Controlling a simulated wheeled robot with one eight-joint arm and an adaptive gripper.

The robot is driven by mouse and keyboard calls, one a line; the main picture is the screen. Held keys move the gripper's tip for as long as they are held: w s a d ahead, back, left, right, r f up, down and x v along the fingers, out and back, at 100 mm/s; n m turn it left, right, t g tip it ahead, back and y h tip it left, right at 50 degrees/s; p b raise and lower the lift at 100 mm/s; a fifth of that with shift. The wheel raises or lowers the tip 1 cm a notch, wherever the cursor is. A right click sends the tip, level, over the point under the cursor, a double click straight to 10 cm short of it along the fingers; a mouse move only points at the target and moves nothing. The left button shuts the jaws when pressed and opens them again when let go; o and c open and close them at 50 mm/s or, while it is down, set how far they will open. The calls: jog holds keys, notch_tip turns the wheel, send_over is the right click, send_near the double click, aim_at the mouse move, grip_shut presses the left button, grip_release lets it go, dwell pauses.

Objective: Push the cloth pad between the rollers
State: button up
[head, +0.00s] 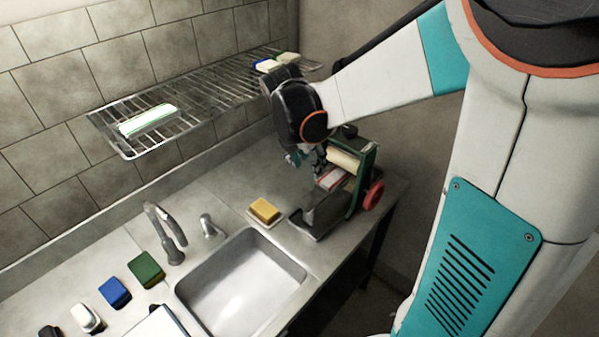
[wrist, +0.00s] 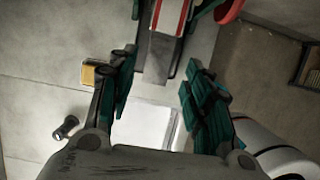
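The cloth pad (head: 330,179), white with a red stripe, lies at the roller machine in the head view, in front of its cream rollers (head: 345,158). The pad also shows at the top of the wrist view (wrist: 168,16), cut off by the frame edge. The machine has a green frame (head: 364,163) and a red handwheel (head: 373,195). My gripper (wrist: 160,62) is open, its teal fingers wide apart with nothing between them. In the head view my gripper (head: 308,161) is close beside the machine. Whether the pad touches the rollers cannot be told.
A grey tray (head: 306,229) sits under the machine. A yellow sponge (head: 264,210) lies left of it, near the sink (head: 243,284) and tap (head: 167,235). Green (head: 146,269) and blue (head: 115,292) sponges lie on the counter. A wire rack (head: 190,101) hangs on the wall.

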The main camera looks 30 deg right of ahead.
aim_at(327, 183)
jog(key=o, duration=0.3)
jog(key=shift+d+r, duration=0.35)
jog(key=shift+d, duration=0.45)
jog(key=shift+o, duration=0.2)
jog(key=shift+w+d+r+h, duration=0.1)
jog(key=shift+d+r+h, duration=0.1)
jog(key=shift+r+h, duration=0.15)
jog(key=shift+f, duration=0.15)
jog(key=b+x, duration=0.2)
jog(key=x, duration=0.5)
jog(key=b+x, duration=0.2)
jog(key=x, duration=0.4)
jog(key=shift+w+d+f, duration=0.15)
jog(key=shift+w+f, duration=0.1)
jog(key=shift+f, duration=0.05)
jog(key=c, duration=1.1)
jog(key=o, duration=1.1)
